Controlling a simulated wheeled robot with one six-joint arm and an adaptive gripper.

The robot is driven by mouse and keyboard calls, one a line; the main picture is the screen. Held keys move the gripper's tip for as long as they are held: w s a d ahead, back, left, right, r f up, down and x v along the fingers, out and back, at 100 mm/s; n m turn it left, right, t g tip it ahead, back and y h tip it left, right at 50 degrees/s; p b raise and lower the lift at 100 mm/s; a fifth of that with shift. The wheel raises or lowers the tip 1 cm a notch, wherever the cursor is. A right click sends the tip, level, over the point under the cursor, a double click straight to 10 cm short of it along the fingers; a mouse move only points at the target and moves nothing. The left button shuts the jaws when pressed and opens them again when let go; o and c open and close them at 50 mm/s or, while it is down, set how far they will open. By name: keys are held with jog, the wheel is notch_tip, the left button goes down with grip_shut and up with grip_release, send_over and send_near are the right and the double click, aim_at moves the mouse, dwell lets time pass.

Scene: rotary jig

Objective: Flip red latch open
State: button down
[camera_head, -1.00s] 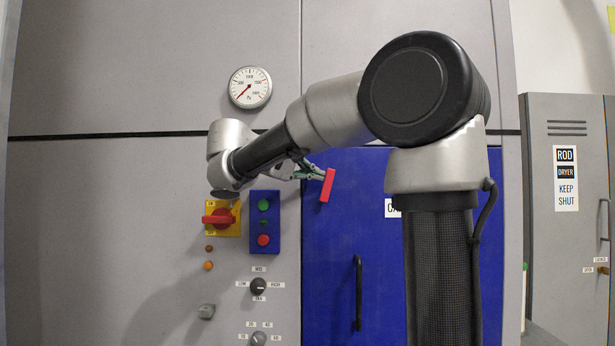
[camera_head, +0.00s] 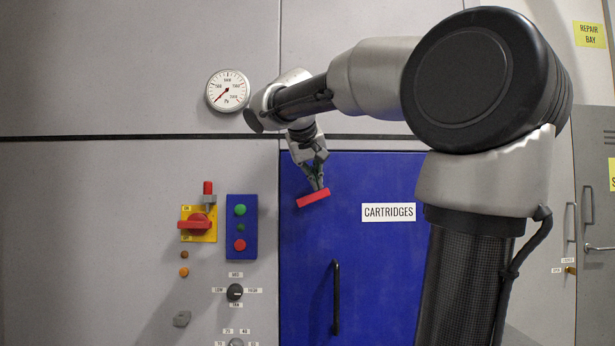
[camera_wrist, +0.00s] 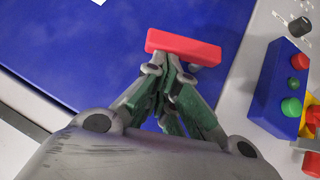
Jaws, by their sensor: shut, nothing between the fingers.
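The red latch (camera_head: 313,198) is a short bar on the upper left of the blue door (camera_head: 385,270). It lies close to level, its right end a little higher. In the wrist view the latch (camera_wrist: 184,47) shows just beyond my fingertips. My gripper (camera_head: 316,184) points down at the latch from above, fingers shut and empty. In the wrist view the fingertips (camera_wrist: 168,72) are close to the bar's near long edge; I cannot tell if they touch it. The latch's pivot is hidden.
A blue button box (camera_head: 241,227) and a yellow switch plate with a red handle (camera_head: 194,225) are left of the door. A red-capped grey part (camera_head: 208,193) sticks out above the plate. A black door handle (camera_head: 336,298) is below the latch. A gauge (camera_head: 228,90) hangs upper left.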

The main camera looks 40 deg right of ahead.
jog(key=shift+s+d+f+m+t+y, duration=0.45)
jog(key=shift+d+f+m+t+y, duration=0.15)
jog(key=shift+y, duration=0.3)
jog(key=shift+s+d+f, duration=0.1)
jog(key=shift+d+f, duration=0.1)
jog(key=w+d+r+v, duration=0.1)
jog(key=r+v, duration=0.1)
jog(key=v, duration=1)
jog(key=shift+d+r, duration=0.2)
jog(key=shift+r, duration=0.1)
